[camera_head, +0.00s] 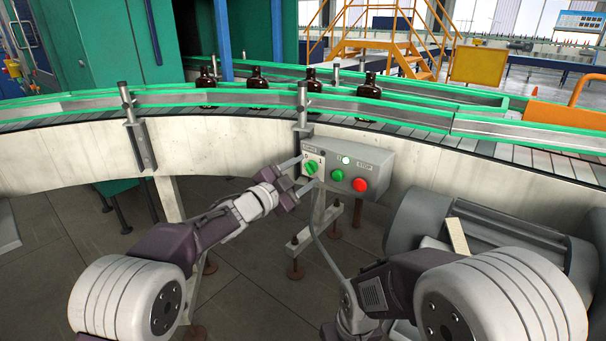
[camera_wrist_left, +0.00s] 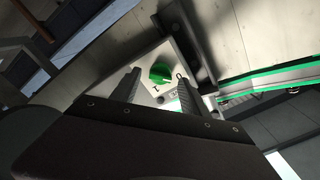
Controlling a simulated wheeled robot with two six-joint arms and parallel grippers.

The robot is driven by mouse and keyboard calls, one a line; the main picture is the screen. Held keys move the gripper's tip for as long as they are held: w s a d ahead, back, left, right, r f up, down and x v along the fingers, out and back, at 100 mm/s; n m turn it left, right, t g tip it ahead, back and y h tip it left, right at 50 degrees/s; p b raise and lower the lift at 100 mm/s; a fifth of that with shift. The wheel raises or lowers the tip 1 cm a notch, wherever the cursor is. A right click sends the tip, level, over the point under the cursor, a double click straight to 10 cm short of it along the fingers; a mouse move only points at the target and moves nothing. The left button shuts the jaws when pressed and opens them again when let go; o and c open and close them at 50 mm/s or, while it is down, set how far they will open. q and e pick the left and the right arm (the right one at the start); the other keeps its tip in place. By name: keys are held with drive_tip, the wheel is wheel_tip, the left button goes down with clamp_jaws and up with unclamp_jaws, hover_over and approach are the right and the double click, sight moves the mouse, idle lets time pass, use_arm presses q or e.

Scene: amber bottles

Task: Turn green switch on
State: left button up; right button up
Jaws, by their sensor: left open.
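The green switch (camera_head: 310,168) is a round rotary knob on a pale plate at the left end of a grey control box (camera_head: 378,160). It also shows in the left wrist view (camera_wrist_left: 160,73), between and beyond the fingertips. My left gripper (camera_head: 300,176) is open, with its two fingers on either side of the knob at the box's front; I cannot tell whether they touch it. The fingers also show in the left wrist view (camera_wrist_left: 158,92). My right arm shows at the lower right, but its gripper fingers are not visible.
The box also carries a green button (camera_head: 337,175), a red button (camera_head: 360,185) and a lit white lamp (camera_head: 346,160). Behind it runs a curved conveyor (camera_head: 230,140) with green rails and several amber bottles (camera_head: 257,78). A grey cylindrical machine (camera_head: 420,215) stands at right.

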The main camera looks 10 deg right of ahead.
use_arm(q)
drive_tip(key=shift+c, duration=0.3)
clamp_jaws()
